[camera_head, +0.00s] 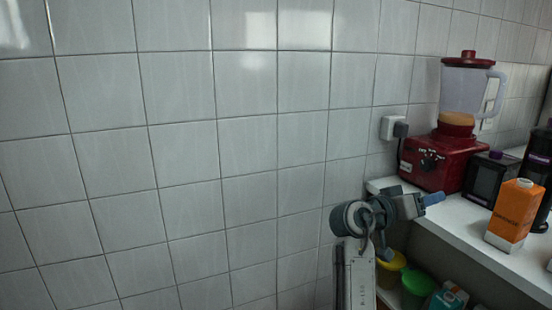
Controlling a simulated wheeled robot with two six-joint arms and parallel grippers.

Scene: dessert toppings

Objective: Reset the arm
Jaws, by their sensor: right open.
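My right arm (375,215) rises from the lower middle, its upper joint folded over toward the right. My right gripper (433,199) is at its end, near the front left part of the white counter, in front of the red blender's base as seen here. It is small and side-on in this view; it is open and nothing shows between its fingers. My left gripper is not in view.
A red blender (440,163) stands on the white counter (460,222) at the right. An orange carton (514,212) and dark containers (490,177) stand there too. Yellow and green tubs (418,284) sit below the counter. A tiled wall (180,150) fills the left.

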